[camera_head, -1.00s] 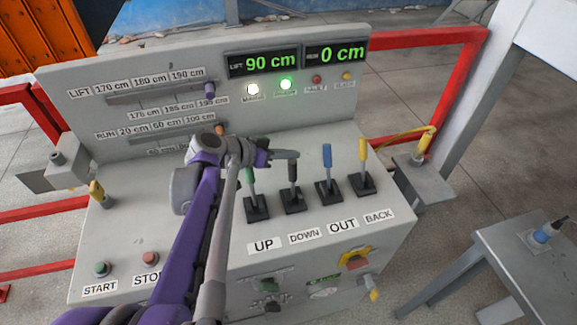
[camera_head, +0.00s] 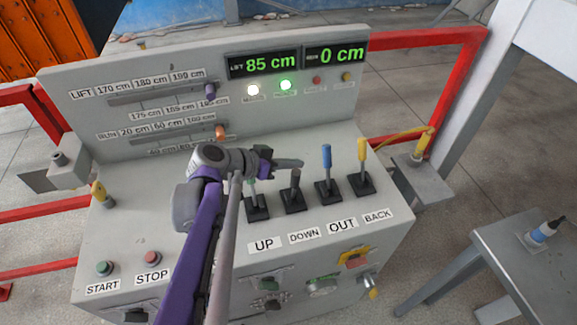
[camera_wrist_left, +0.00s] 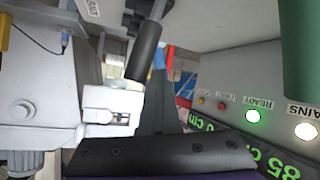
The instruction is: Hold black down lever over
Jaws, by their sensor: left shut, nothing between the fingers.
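The black DOWN lever (camera_head: 294,185) stands on the sloping console top, above the DOWN label. Its upper end looks tilted toward the front of the console. My left gripper (camera_head: 300,163) is shut and empty, its fingertips at the upper end of the black lever. I cannot tell whether they touch it. In the left wrist view the dark handle of the black lever (camera_wrist_left: 146,48) rises beyond my shut fingers (camera_wrist_left: 156,105). The LIFT display (camera_head: 264,62) reads 85 cm. My right gripper is not in view.
The blue OUT lever (camera_head: 326,160) and yellow BACK lever (camera_head: 362,150) stand upright to the right. The green UP lever (camera_wrist_left: 300,45) is close beside my left gripper. The START button (camera_head: 104,268) and STOP button (camera_head: 152,257) are at the front left. The READY lamp (camera_head: 285,85) glows green.

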